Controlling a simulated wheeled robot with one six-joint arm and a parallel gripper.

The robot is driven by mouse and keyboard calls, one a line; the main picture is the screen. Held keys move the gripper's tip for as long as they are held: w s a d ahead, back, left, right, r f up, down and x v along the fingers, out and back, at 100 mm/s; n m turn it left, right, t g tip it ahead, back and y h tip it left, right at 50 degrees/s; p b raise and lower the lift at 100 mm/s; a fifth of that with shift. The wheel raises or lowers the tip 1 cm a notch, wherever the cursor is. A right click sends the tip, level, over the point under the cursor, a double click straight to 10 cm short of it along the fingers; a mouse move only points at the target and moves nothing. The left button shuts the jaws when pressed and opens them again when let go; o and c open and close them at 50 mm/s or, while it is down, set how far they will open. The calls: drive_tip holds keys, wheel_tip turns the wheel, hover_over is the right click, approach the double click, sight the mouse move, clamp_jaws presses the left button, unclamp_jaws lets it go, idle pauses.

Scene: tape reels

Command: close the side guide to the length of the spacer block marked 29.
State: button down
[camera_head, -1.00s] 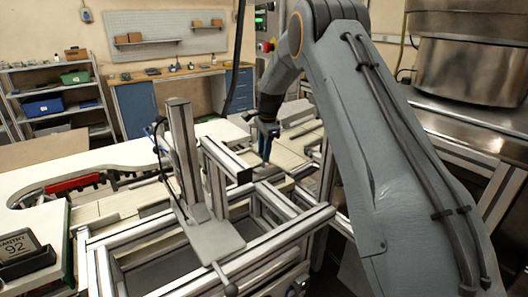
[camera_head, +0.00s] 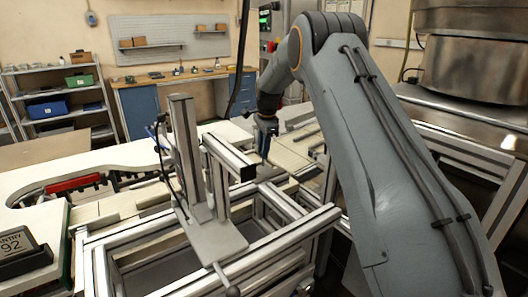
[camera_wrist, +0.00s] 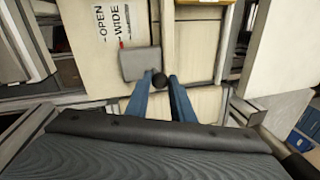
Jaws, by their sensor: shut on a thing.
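My gripper (camera_wrist: 160,78) shows from above in the wrist view, its two blue fingers on either side of a round black knob (camera_wrist: 160,82). It is shut on the knob. A grey plate (camera_wrist: 140,63) lies beside the knob; I cannot tell whether it is part of the side guide. In the head view my gripper (camera_head: 265,149) points down over the pale conveyor bed behind the metal frame, and its tips are too small to read. I cannot make out a spacer block marked 29 in either view.
An aluminium frame with an upright post (camera_head: 184,145) stands left of my gripper. A dark display ending in "ANTRY 92" (camera_head: 18,246) is at the lower left. A steel bowl (camera_head: 470,65) stands at right.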

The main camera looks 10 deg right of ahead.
drive_tip(key=c, duration=1.5)
unclamp_jaws()
drive_tip(key=shift+c, duration=0.2)
wheel_tip(320, 180, up, 8)
drive_tip(key=s+b, duration=0.1)
drive_tip(key=b, duration=0.1)
drive_tip(key=shift+s+d+f, duration=0.15)
drive_tip(key=shift+s, duration=0.05)
